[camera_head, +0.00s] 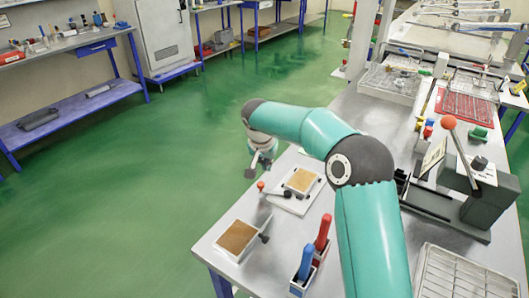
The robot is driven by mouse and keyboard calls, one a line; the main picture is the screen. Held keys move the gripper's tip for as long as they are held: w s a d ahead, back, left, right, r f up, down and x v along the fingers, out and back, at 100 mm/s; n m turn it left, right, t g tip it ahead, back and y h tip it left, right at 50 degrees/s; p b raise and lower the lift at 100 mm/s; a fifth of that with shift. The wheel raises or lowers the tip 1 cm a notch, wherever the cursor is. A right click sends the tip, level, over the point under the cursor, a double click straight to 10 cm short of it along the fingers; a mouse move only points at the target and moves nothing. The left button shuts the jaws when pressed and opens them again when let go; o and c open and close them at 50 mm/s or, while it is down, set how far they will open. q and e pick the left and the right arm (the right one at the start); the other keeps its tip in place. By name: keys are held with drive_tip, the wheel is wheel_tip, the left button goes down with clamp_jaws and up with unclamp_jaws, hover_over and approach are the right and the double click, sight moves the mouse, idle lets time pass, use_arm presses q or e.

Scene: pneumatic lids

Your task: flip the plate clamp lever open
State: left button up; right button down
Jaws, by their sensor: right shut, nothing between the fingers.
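A pale base plate (301,207) lies near the left edge of the metal table and bears a tan-topped square block (301,181). A small clamp lever with an orange-red knob (261,186) sits at its left side, the knob sticking out towards the table edge. My right gripper (252,172) is shut and empty, with its fingertips just above and left of the knob. A small gap seems to show between them, but I cannot tell the depth. My teal right arm crosses the table. My left gripper is out of view.
A second tan-topped block (237,238) lies at the near left corner of the table (280,270). Blue- and red-handled tools (306,262) stand in holders nearby. A grey press with a red-knobbed lever (449,122) stands at right. A wire tray (465,280) lies at the front.

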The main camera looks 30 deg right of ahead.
drive_tip(key=shift+s+a+f, duration=0.25)
drive_tip(key=shift+s+a, duration=0.7)
drive_tip(key=shift+a, duration=0.25)
drive_tip(key=shift+s+a+f, duration=0.2)
drive_tip(key=shift+a, duration=0.1)
drive_tip(key=shift+s+n, duration=0.15)
drive_tip(key=shift+n, duration=0.15)
